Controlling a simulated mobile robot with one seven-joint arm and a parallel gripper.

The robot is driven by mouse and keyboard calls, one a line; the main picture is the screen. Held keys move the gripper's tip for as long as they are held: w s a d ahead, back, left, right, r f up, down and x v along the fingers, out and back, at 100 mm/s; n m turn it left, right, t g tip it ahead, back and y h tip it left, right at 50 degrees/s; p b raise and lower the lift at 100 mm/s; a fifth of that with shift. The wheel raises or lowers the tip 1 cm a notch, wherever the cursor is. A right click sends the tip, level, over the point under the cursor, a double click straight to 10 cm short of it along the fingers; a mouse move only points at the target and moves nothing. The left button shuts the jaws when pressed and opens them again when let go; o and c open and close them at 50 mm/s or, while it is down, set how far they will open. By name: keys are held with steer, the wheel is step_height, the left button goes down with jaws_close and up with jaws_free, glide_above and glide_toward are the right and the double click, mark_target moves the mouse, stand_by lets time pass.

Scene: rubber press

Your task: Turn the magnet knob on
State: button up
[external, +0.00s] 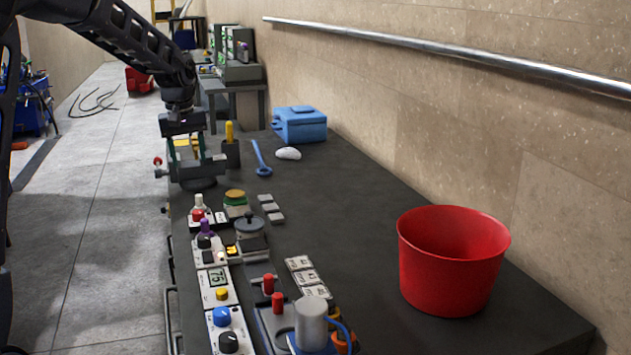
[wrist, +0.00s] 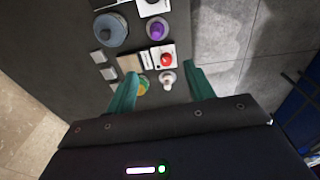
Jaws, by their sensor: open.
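Several knobs stand on white panels along the table's left edge in the external view. They include a white knob (external: 199,202), a purple knob (external: 206,227), a black knob (external: 204,242), a blue knob (external: 222,316) and another black knob (external: 229,342). No label reads clearly, so I cannot tell which is the magnet knob. My gripper (external: 187,152) is open and empty above the far part of the row. In the wrist view, the white knob (wrist: 167,78) and a red button (wrist: 167,59) show between the green fingers of my gripper (wrist: 160,72). The purple knob (wrist: 157,29) is beyond them.
A green-and-yellow button (external: 235,196) and a grey round lidded piece (external: 249,227) stand beside the panels. A red bucket (external: 452,275) stands at right. A blue case (external: 300,125), a blue wrench (external: 260,158) and a white mouse (external: 288,153) lie farther back. The table's middle is clear.

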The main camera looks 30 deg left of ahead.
steer(key=n, duration=0.2)
glide_toward(198, 212)
steer(key=shift+g, duration=0.3)
steer(key=f, duration=0.5)
steer(key=w+f, duration=0.1)
steer(key=f, duration=0.2)
steer(key=shift+a+f, duration=0.15)
steer(key=shift+f, duration=0.15)
steer(key=c, duration=1)
